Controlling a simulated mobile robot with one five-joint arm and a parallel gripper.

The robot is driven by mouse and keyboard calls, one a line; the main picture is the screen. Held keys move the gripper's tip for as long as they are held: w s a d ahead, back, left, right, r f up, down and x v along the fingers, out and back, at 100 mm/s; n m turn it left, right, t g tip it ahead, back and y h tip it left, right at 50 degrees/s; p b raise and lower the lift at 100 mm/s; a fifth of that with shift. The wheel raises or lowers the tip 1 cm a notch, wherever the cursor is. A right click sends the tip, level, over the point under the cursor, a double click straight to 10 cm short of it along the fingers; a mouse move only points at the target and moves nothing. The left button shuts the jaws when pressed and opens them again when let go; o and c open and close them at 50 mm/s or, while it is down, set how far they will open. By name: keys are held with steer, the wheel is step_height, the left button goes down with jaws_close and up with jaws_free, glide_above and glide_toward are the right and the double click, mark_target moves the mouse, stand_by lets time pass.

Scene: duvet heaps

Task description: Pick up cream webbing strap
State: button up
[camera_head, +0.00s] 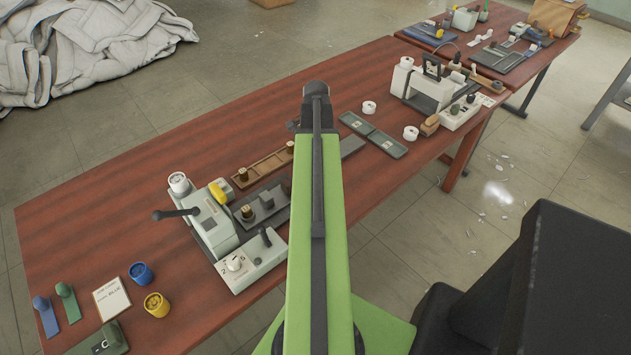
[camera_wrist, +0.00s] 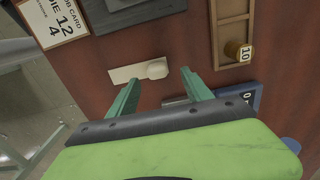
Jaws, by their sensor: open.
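A flat cream strip with a thicker rounded end, which looks like the cream webbing strap (camera_wrist: 128,73), lies on the red-brown tabletop in the wrist view. Its rounded end lies just beyond the gap between my fingertips, and its flat part extends to the left. My gripper (camera_wrist: 160,77) is open, with its two green fingers apart and nothing held between them. Whether the fingertips are at the strap's height is hard to tell. In the head view my arm stretches over the table, and I cannot make out the strap or the fingers there.
In the wrist view a wooden tray (camera_wrist: 232,8) with a brass piece marked 10 (camera_wrist: 238,51) lies right, a dark plate (camera_wrist: 130,12) above, and a card (camera_wrist: 52,18) upper left.

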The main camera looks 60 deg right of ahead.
step_height(320, 180, down, 5)
steer(key=b, duration=0.4)
steer(key=shift+a+f+b, duration=0.1)
steer(key=shift+b, duration=0.25)
steer(key=shift+r, duration=0.2)
jaws_close()
